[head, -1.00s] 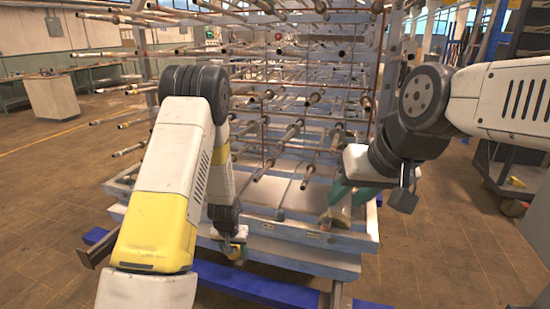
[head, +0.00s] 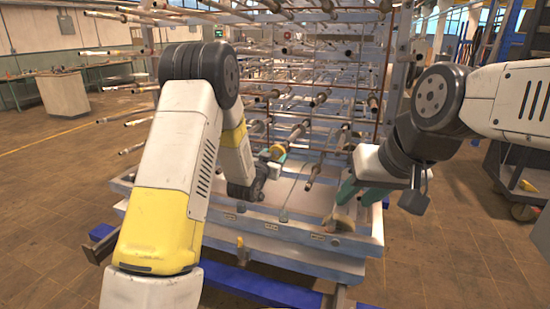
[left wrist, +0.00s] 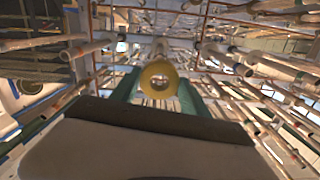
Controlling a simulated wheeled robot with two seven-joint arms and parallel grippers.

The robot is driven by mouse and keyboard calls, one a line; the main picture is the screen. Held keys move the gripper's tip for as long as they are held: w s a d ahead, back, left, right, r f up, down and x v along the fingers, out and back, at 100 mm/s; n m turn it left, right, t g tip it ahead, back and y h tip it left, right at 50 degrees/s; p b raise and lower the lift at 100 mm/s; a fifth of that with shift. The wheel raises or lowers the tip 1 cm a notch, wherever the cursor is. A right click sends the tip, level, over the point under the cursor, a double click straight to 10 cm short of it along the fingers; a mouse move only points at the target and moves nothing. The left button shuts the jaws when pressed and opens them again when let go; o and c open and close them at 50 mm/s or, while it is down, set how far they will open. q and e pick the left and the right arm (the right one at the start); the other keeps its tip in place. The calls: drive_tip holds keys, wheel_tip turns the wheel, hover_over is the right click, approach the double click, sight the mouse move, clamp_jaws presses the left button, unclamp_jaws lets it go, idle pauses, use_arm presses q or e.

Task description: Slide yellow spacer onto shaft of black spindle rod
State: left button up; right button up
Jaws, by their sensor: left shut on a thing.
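My left gripper (head: 270,160) is raised in front of the rack and is shut on the yellow spacer (head: 278,151). In the left wrist view the spacer (left wrist: 147,77) is a yellow ring between two green fingers, its hole facing the camera. A pale rod (left wrist: 161,47) shows beyond and above the ring; I cannot tell its distance. A rod (head: 298,132) with a dark end points out near the spacer in the head view. I cannot tell which rod is the black spindle rod. My right gripper (head: 358,193), with green fingers, is low at the tray's right; its grip is unclear.
The rack holds many protruding rods (head: 320,97) and thin copper-coloured uprights (head: 380,60) around my left gripper. A pale tray (head: 300,236) lies below, with a blue beam (head: 235,280) in front. Open floor (head: 60,220) lies to the left.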

use_arm(q)
approach(287, 144)
drive_tip(key=shift+w+f, duration=0.3)
drive_tip(key=shift+w, duration=0.5)
drive_tip(key=shift+w+f, duration=0.35)
drive_tip(key=shift+w, duration=0.45)
idle(0.7)
drive_tip(key=shift+x, duration=2.45)
drive_tip(key=shift+x, duration=2.5)
drive_tip(key=shift+w, duration=0.15)
